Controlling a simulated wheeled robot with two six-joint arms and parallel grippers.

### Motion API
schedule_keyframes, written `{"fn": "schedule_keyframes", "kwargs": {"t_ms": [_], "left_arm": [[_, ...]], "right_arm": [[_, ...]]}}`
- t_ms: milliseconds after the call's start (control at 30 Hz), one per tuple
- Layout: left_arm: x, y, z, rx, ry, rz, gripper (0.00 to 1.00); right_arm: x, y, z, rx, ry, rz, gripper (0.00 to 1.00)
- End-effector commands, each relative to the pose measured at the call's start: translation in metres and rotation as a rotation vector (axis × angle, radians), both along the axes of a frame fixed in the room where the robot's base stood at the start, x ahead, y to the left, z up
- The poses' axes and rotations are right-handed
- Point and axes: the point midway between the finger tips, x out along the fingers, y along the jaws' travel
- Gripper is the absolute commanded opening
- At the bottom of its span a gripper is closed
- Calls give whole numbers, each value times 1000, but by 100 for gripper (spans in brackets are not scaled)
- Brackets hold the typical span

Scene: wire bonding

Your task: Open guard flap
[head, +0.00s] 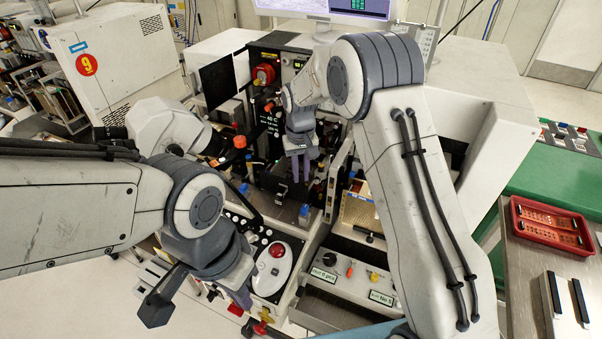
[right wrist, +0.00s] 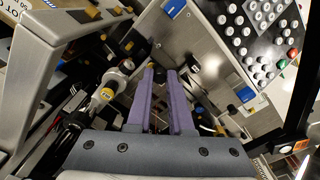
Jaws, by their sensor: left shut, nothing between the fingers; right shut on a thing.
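My right gripper (head: 300,174) reaches down into the open work area of the bonding machine (head: 268,125). Its purple fingers also show in the right wrist view (right wrist: 161,80), shut on a small dark knob (right wrist: 160,71) at their tips. The knob appears to belong to the guard flap, but the flap's outline and how far it stands open cannot be told, as the fingers and machine parts cover it. My left gripper (head: 240,298) is shut and empty, low over the front of the machine near the control panel with the red button (head: 278,250).
Levers and a light frame crowd the left. In the head view, a red tray (head: 551,226) stands on the right-hand bench. A monitor (head: 325,9) is at the back.

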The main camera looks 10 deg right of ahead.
Motion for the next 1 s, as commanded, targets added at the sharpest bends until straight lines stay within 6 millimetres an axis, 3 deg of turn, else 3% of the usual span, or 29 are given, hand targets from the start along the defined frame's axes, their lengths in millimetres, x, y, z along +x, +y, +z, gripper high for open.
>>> {"fn": "schedule_keyframes", "kwargs": {"t_ms": [500, 700, 1000], "left_arm": [[0, 0, -91, 0, 0, -3, 0], [0, 0, -107, 0, 0, -3, 0], [0, 0, -116, 0, 0, -3, 0]], "right_arm": [[-31, 24, -12, -182, -287, 10, 0], [-42, 32, -13, -189, -295, 3, 0], [-53, 38, -18, -190, -287, 2, 0]]}}
